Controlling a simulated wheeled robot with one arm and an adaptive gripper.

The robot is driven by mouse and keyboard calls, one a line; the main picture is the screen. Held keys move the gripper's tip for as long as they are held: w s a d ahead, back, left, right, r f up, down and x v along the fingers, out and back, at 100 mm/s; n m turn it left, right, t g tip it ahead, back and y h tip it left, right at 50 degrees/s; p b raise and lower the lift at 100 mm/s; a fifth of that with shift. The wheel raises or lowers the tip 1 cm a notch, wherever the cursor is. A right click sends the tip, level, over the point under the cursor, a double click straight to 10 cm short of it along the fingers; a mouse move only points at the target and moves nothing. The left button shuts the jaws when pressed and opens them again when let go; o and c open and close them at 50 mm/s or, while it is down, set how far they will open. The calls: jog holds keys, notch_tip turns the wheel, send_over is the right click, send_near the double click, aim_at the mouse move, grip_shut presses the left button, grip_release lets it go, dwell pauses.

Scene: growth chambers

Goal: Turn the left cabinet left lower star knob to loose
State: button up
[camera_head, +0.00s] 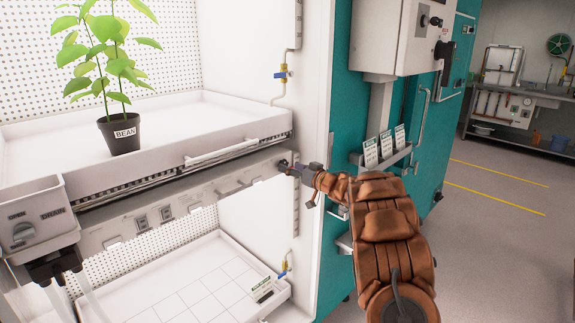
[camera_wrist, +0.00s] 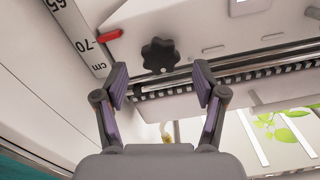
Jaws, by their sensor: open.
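A black star knob (camera_wrist: 158,54) is on a pale panel in the wrist view, beside a metal rail. My gripper (camera_wrist: 162,80) is open, its two fingers apart. The knob appears between and beyond the fingertips, and a gap seems to remain; nothing is between the pads. In the head view my gripper (camera_head: 298,172) is at the right end of the upper shelf's front beam (camera_head: 165,205), by the cabinet's right inner wall. The knob is small and hard to separate from the dark fingers there.
A scale (camera_wrist: 78,30) with a red pointer (camera_wrist: 109,36) is beside the knob. A potted bean plant (camera_head: 122,132) stands on the upper tray (camera_head: 215,118). A drain box (camera_head: 40,215) is at the left. A lower tray (camera_head: 215,245) is below. Floor (camera_head: 500,225) is clear at right.

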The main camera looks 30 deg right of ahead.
jog(key=shift+x, duration=1.25)
jog(key=c, duration=1.1)
